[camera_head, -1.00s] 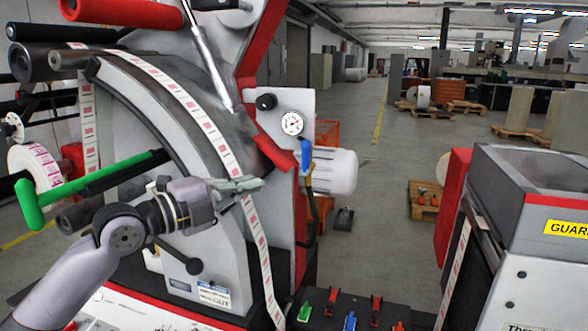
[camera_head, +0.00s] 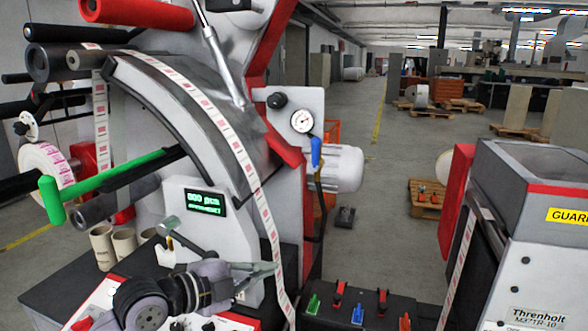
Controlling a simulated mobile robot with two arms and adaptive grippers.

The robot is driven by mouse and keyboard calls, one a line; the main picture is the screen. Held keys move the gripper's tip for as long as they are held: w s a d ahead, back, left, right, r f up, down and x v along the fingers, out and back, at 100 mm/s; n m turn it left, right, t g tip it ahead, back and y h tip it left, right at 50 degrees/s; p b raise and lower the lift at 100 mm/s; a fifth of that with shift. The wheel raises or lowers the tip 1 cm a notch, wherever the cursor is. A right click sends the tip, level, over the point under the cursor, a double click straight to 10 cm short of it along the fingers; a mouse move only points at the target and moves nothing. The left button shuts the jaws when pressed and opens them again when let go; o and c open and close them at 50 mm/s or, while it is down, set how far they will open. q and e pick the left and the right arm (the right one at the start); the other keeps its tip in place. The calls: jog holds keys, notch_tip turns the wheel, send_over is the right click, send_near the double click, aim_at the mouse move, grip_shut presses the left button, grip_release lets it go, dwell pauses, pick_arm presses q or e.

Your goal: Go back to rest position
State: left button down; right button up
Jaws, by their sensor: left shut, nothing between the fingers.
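My left gripper (camera_head: 262,275) is low in the head view, in front of the label rewinder (camera_head: 190,95). Its fingers are shut with nothing between them and point right, close to the hanging label web (camera_head: 268,225) in the picture; I cannot tell whether they touch it. The web runs from the upper left rollers over the curved plate and down. A green handle (camera_head: 110,183) sticks out at the left. A display (camera_head: 206,201) reading "000 pcs" shows above my gripper. My right gripper is not in view.
A black box with coloured toggles (camera_head: 358,313) stands at bottom centre. A second machine with a "GUARD" label (camera_head: 568,215) fills the right. Cardboard cores (camera_head: 102,243) stand at left. Pallets lie on the open floor behind.

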pick_arm(q)
jog(key=s+f+n+y, duration=0.1)
jog(key=s+f+n, duration=0.2)
jog(key=f, duration=0.3)
jog(key=s+a+f+n+g+y, duration=0.1)
jog(key=s+f+n+y, duration=0.1)
jog(key=f, duration=0.4)
jog(key=s+a+f+n+g+y, duration=0.1)
jog(key=s+f+n, duration=0.2)
jog(key=s+f, duration=0.3)
jog(key=shift+a+n+y, duration=0.2)
jog(key=shift+n+y, duration=0.1)
jog(key=shift+n, duration=0.1)
jog(key=s+a+f+n+g+y, duration=0.3)
jog(key=s+a+f+n, duration=0.3)
jog(key=s, duration=0.5)
jog(key=s+a+f+n+g+y, duration=0.25)
jog(key=s+a+f+n, duration=0.35)
jog(key=s, duration=0.4)
notch_tip(320, 180, down, 24)
jog(key=s+a+f+g+y, duration=0.1)
jog(key=s+a+f+g, duration=0.1)
jog(key=s+f, duration=1.5)
jog(key=shift+s+a+f+m, duration=0.3)
jog(key=shift+s+f, duration=0.1)
jog(key=shift+s, duration=0.1)
